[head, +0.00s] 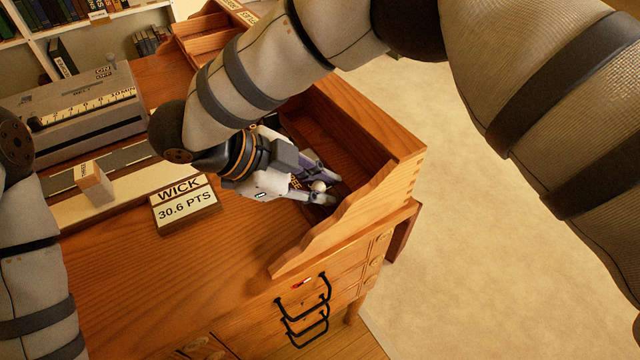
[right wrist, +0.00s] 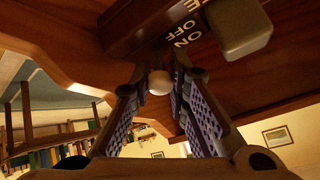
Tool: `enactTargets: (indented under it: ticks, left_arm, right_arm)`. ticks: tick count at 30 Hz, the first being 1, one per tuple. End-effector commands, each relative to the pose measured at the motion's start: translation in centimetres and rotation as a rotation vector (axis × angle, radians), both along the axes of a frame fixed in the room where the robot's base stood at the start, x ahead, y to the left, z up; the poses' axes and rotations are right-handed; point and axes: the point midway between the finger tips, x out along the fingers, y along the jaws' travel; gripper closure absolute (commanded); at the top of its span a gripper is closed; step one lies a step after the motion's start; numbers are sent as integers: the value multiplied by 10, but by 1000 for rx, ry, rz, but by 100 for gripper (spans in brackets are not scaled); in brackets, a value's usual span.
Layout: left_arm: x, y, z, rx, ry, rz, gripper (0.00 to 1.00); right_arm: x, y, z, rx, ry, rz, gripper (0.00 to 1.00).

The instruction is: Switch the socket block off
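The socket block (right wrist: 150,22) is a dark wooden block in the right wrist view, with OFF and ON lettering; part of another word is cut off at the top edge. A white ball knob (right wrist: 160,83) shows close to it; it also shows in the head view (head: 319,186). My right gripper (head: 328,190) reaches down beside the raised wooden side at the desk's right. Its fingers stand around the knob, with narrow gaps visible, so it looks open; contact is unclear. In the head view the gripper hides most of the block. My left gripper is not in view.
A grey machine (head: 70,118) with a minute scale and its own ON/OFF switch stands at left. A small upright block (head: 94,185) and a WICK sign (head: 185,204) stand on the desk (head: 160,285). The wooden gallery (head: 385,135) borders the right gripper. Carpet lies beyond.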

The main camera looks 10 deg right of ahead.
Motion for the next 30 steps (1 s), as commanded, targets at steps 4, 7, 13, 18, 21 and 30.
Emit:
enactTargets:
  ticks: [4,7,13,18,21,30]
  left_arm:
    - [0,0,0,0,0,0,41]
    - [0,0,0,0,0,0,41]
    - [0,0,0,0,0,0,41]
    - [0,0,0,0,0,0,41]
    - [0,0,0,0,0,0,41]
    - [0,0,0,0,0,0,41]
  right_arm:
    - [0,0,0,-1,0,0,62]
    - [0,0,0,0,0,0,62]
    - [0,4,3,2,-1,1,62]
    - [-3,29,28,1,-3,0,62]
    - [-4,42,42,1,-3,0,62]
    - [-7,53,53,-1,2,0,62]
